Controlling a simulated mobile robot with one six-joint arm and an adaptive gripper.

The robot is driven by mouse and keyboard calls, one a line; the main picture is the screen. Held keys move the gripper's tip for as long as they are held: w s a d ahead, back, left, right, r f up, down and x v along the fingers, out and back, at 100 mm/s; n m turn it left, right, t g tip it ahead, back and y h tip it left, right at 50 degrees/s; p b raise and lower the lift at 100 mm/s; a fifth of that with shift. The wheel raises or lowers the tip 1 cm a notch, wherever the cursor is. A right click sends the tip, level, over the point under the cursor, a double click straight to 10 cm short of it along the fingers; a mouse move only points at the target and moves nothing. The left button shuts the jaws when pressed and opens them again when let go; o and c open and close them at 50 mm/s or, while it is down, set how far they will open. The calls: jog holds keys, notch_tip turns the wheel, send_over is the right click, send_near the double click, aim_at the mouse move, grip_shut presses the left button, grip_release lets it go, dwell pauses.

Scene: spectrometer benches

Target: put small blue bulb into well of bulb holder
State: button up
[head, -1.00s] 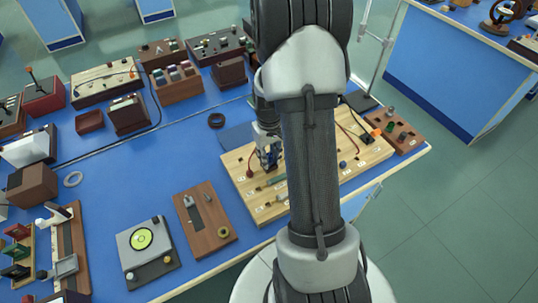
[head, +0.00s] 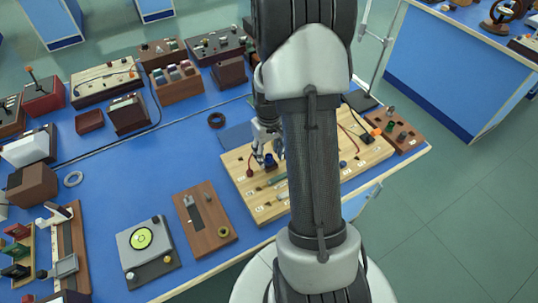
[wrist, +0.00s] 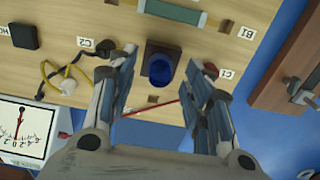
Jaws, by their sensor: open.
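The small blue bulb (wrist: 160,68) stands in the dark square bulb holder (wrist: 151,49) on the wooden board. It appears seated in the well, though its depth is hard to judge. In the head view the blue bulb (head: 270,159) shows just below my gripper (head: 265,153). My gripper (wrist: 168,82) is open, with one finger on each side of the bulb and visible gaps between. It holds nothing. My arm hides part of the board in the head view.
The wooden board (head: 258,200) carries a green part (wrist: 172,11), a red wire (wrist: 150,108) and yellow and white leads (wrist: 62,80). A meter (wrist: 24,128) lies at lower left of the wrist view.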

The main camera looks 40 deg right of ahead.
notch_tip(320, 180, up, 11)
dwell(0.3)
dwell(0.4)
